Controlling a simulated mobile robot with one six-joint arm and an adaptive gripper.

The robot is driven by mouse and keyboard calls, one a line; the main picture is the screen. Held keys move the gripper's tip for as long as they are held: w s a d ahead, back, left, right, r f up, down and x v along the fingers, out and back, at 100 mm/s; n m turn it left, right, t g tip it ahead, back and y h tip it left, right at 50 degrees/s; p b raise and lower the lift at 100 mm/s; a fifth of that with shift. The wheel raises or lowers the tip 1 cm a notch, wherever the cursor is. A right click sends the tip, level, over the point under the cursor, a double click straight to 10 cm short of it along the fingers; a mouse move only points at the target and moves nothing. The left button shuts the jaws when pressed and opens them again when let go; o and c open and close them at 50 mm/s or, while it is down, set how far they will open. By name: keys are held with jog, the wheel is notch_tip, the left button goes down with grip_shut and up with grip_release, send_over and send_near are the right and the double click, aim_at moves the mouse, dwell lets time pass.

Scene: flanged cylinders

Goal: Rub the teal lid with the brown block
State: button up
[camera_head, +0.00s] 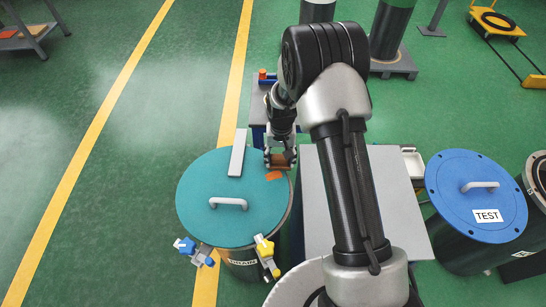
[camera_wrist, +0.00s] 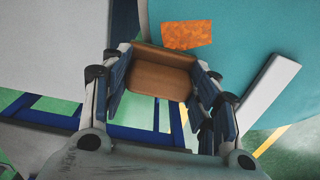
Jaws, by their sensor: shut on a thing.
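The teal lid (camera_head: 235,186) covers a dark drum at the left of the head view, with a grey handle (camera_head: 229,203) on top. It also fills the upper right of the wrist view (camera_wrist: 240,60). The brown block (camera_wrist: 157,75) is between my gripper's fingers (camera_wrist: 160,85), which are shut on it. In the head view my gripper (camera_head: 280,160) holds the block (camera_head: 279,160) at the lid's upper right edge. An orange patch (camera_head: 275,175) lies on the lid beside the block. Whether the block touches the lid I cannot tell.
A pale bar (camera_head: 238,153) lies across the lid's far edge. Two clamps (camera_head: 194,251), (camera_head: 266,256) sit at its near rim. A grey table (camera_head: 312,195) stands to the right, under my arm. A blue-lidded drum (camera_head: 475,200) stands further right.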

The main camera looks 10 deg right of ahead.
jog(key=shift+s+d+f, duration=0.35)
jog(key=shift+s+d, duration=0.1)
jog(key=shift+s, duration=0.05)
jog(key=shift+s+a+r, duration=0.1)
jog(key=shift+s+a, duration=0.2)
jog(key=shift+s, duration=0.55)
jog(key=shift+w+a+r, duration=0.1)
jog(key=shift+w+a, duration=0.25)
jog(key=shift+a, duration=0.85)
jog(key=shift+w+a+r, duration=0.15)
jog(key=shift+w+a, duration=0.15)
jog(key=shift+a, duration=0.9)
jog(key=shift+w+a+r, duration=0.1)
jog(key=shift+w+a, duration=0.25)
jog(key=shift+a, duration=0.85)
jog(key=shift+w+a+b, duration=0.15)
jog(key=shift+w+a, duration=0.05)
jog(key=shift+a, duration=0.55)
jog(key=shift+w+a+b, duration=0.15)
jog(key=shift+a, duration=0.6)
